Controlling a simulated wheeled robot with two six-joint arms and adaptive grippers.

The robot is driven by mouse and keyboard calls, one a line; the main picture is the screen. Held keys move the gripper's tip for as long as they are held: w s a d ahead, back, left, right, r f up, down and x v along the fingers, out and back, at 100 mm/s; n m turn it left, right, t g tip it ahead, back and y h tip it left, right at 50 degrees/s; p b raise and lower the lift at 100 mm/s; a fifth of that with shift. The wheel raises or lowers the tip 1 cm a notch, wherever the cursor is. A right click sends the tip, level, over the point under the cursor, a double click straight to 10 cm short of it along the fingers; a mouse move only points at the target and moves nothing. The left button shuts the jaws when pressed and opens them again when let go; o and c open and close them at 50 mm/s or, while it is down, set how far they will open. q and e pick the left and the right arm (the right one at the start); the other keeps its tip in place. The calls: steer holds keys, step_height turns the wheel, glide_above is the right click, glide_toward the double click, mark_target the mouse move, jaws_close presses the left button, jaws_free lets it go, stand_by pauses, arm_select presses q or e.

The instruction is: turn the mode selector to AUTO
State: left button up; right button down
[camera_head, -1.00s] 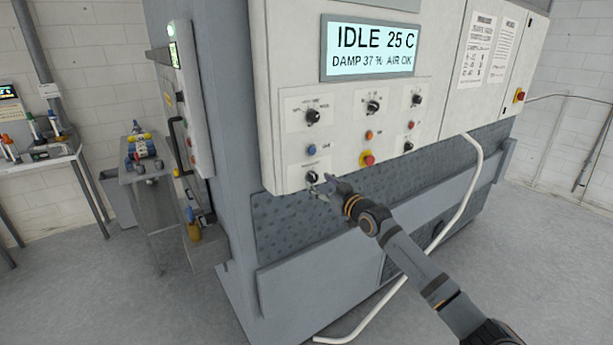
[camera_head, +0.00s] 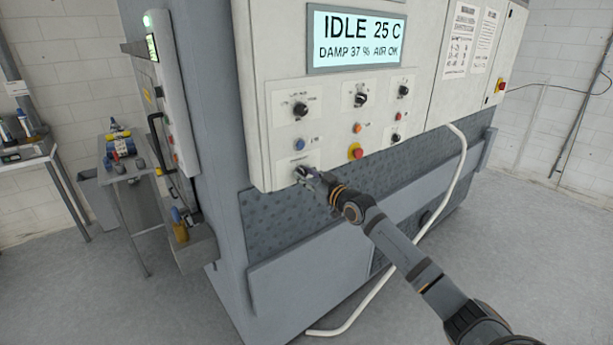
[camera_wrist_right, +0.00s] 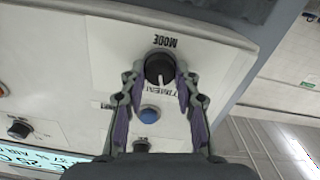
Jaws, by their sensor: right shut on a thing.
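The mode selector is a round black knob (camera_wrist_right: 160,70) with a white pointer line, under an upside-down MODE label in the right wrist view. In that view the pointer line runs toward the bottom of the picture. My right gripper (camera_wrist_right: 159,76) has a finger on each side of the knob and is shut on it. In the head view the knob (camera_head: 301,171) is at the lower left of the white panel, partly covered by my right gripper (camera_head: 309,176). The small position labels beside the knob are partly hidden by the fingers. My left gripper is not in view.
A blue button (camera_head: 299,144) sits just above the selector. The display (camera_head: 357,38) reads IDLE 25 C. A white pipe (camera_head: 458,190) runs down the machine front.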

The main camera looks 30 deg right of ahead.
mark_target(302, 142)
steer(key=shift+m+p, duration=0.5)
steer(key=shift+m, duration=0.8)
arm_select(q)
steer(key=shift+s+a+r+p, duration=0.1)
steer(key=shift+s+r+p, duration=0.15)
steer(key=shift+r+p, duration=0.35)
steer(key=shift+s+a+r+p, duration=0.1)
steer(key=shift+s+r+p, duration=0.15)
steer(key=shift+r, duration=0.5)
arm_select(e)
steer(key=shift+d+m, duration=0.1)
steer(key=shift+m, duration=2.5)
steer(key=c, duration=1)
jaws_free()
steer(key=shift+w, duration=0.1)
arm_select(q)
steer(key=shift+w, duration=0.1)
arm_select(e)
step_height(302, 142, up, 10)
steer(key=shift+f, duration=0.1)
